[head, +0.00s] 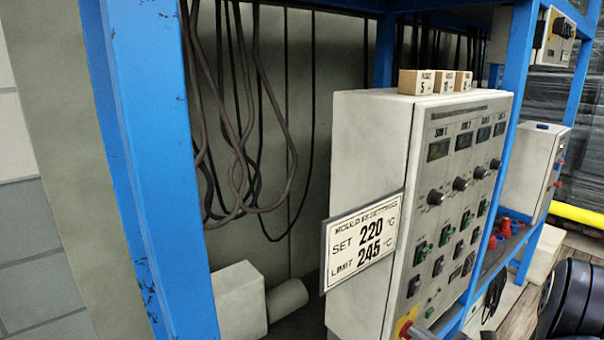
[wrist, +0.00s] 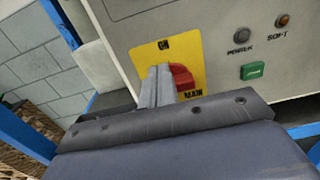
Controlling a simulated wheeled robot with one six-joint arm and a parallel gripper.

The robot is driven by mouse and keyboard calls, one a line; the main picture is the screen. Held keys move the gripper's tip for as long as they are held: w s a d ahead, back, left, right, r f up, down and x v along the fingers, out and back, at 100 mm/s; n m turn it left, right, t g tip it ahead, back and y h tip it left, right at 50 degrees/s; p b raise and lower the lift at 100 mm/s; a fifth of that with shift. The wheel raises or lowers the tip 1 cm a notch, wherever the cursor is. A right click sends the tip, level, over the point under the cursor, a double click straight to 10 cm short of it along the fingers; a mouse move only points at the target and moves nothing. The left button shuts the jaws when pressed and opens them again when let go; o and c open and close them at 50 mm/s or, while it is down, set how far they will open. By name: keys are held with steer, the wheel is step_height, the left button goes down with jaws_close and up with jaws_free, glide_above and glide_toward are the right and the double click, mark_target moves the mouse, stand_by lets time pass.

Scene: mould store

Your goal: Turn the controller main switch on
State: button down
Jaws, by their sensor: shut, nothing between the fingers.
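The controller (head: 375,130) is a pale cabinet standing in a blue frame, with displays, knobs and green switches on its front. Its main switch has a red handle (wrist: 183,78) on a yellow plate (wrist: 190,50) marked ON at the top and MAIN at the lower right. The switch also shows at the bottom edge of the head view (head: 403,328). My gripper (wrist: 160,72) is shut and empty, its fingers in front of the plate, just left of the red handle. The fingers hide part of the handle, so its angle and any contact are unclear.
A dark POWER lamp (wrist: 242,35), an orange-brown SOFT lamp (wrist: 282,20) and a green switch (wrist: 252,71) sit right of the plate. A settings sign (head: 362,242) sticks out from the cabinet's left side. A blue post (head: 160,150) stands at left, with cables hanging behind.

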steer(key=shift+w+d+r, duration=0.1)
steer(key=shift+w+d, duration=0.1)
steer(key=shift+d, duration=0.15)
steer(key=shift+w, duration=0.1)
steer(key=shift+w+d, duration=0.3)
steer(key=shift+d, duration=0.15)
steer(key=shift+d, duration=0.1)
stand_by(0.3)
steer(key=shift+w+d+r, duration=0.15)
steer(key=shift+r, duration=0.1)
steer(key=v, duration=0.6)
stand_by(0.4)
